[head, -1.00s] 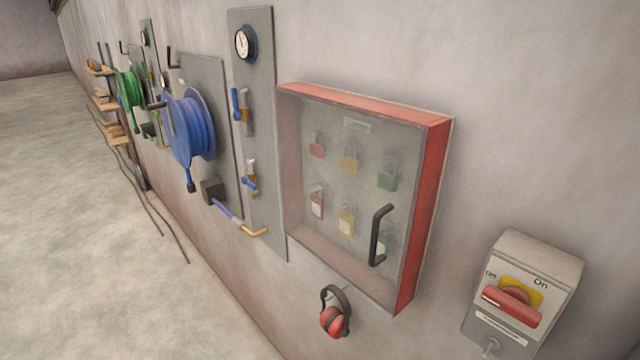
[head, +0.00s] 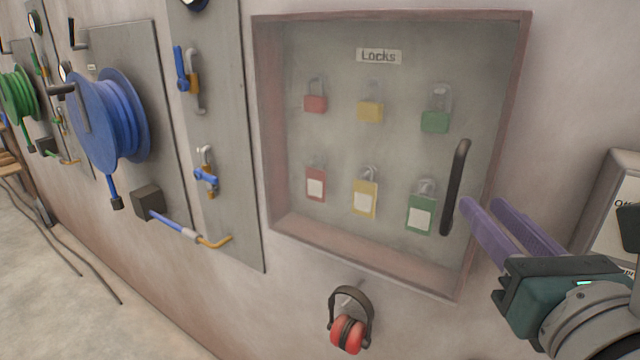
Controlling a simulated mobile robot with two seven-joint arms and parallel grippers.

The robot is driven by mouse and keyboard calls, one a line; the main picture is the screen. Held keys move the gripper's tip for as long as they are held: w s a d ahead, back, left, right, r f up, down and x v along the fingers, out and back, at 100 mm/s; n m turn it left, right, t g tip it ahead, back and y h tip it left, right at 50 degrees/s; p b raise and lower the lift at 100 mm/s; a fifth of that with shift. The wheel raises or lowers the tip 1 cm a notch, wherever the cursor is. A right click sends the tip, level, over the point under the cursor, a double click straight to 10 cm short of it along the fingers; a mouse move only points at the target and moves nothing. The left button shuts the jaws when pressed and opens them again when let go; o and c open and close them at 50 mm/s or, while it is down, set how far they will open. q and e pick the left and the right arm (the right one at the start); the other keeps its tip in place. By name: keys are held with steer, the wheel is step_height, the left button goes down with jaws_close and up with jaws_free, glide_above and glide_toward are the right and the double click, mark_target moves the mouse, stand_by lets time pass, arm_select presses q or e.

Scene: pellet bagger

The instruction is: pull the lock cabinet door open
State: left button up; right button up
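The lock cabinet (head: 390,14) is on the wall, with a reddish frame and a clear door that looks shut. Behind the door hang several red, yellow and green padlocks under a "Locks" label (head: 379,56). The black door handle (head: 455,188) is upright on the door's right side. My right gripper (head: 484,203) comes in from the right, with purple fingers pointing at the handle. Its fingers are a little apart with a gap between them, and the tips are close to the handle's right side. I cannot tell whether they touch it. My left gripper is not in view.
Red earmuffs (head: 348,333) hang below the cabinet. A grey switch box (head: 610,205) is on the wall at the right, partly behind my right arm. A blue hose reel (head: 110,118) and a panel with valves (head: 222,130) are to the left.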

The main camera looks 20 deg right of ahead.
mark_target(459, 176)
steer(key=p+x, duration=0.2)
steer(key=x, duration=0.6)
steer(key=shift+w+d+r, duration=0.1)
steer(key=shift+w+d, duration=0.15)
steer(key=shift+w, duration=0.05)
steer(key=shift+w+d, duration=0.1)
steer(key=shift+w, duration=0.35)
jaws_close()
stand_by(0.7)
